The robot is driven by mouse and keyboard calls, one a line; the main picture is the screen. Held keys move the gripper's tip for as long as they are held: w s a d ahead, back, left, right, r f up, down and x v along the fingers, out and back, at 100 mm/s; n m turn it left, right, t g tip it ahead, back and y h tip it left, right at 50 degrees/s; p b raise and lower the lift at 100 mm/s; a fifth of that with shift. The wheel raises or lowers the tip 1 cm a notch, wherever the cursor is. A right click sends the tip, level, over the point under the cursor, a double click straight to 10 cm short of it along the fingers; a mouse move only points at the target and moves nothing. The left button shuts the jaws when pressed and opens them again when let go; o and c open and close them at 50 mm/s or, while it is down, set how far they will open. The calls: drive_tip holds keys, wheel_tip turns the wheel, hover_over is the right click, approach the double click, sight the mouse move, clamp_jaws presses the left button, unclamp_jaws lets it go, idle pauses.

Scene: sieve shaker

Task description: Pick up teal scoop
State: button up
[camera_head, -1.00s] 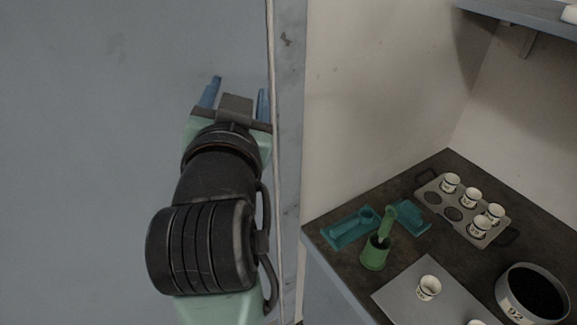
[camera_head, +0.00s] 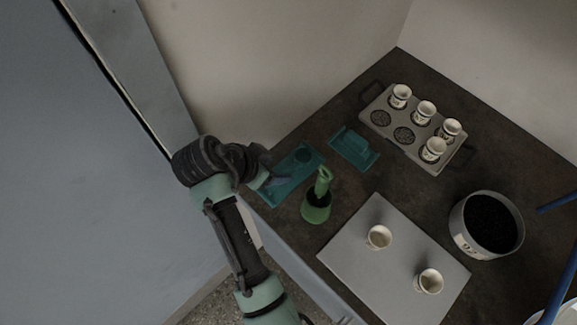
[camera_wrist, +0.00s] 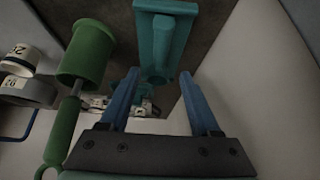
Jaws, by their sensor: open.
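The teal scoop (camera_head: 303,154) appears to lie on a flat teal tray (camera_head: 283,192) at the left corner of the dark counter; teal on teal makes its outline hard to tell. My gripper (camera_head: 272,182) is at that tray's near left side and hides part of it. In the wrist view my gripper (camera_wrist: 160,74) is open and empty, with two blue fingers apart. A teal piece with a rounded handle-like bar (camera_wrist: 160,48) shows just beyond and between the fingertips. I cannot tell whether they touch.
A green cup (camera_head: 316,212) with a green-handled tool stands close right of the tray. A second teal piece (camera_head: 366,160) lies behind. A grey rack (camera_head: 455,159) with white cups, a grey board (camera_head: 350,262) and a dark-filled round pan (camera_head: 462,243) are farther right. A wall rises behind.

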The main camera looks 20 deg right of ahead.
sight(286, 170)
drive_tip(key=shift+x, duration=3.05)
clamp_jaws()
